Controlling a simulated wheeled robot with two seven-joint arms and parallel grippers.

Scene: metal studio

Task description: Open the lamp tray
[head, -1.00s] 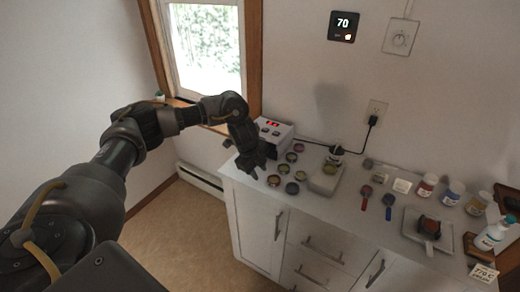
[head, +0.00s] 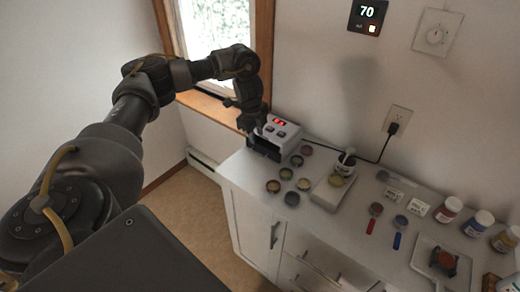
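The lamp (head: 288,138) is a small white box with a red lit display and dark buttons on top. It stands at the back left of the counter in the head view. Its front has a dark opening (head: 263,149), and I cannot tell how far the tray is out. My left gripper (head: 251,124) points down at the lamp's left front corner, just above the dark front. Its fingers are dark and overlap the lamp in the picture, so neither their gap nor contact is clear. My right gripper is not in view.
Several small round tins (head: 286,174) lie in front of the lamp on the white counter (head: 325,222). A light tray (head: 326,194) with a jar stands right of them. A black cord runs to the wall outlet (head: 397,122). Bottles and tools fill the right side.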

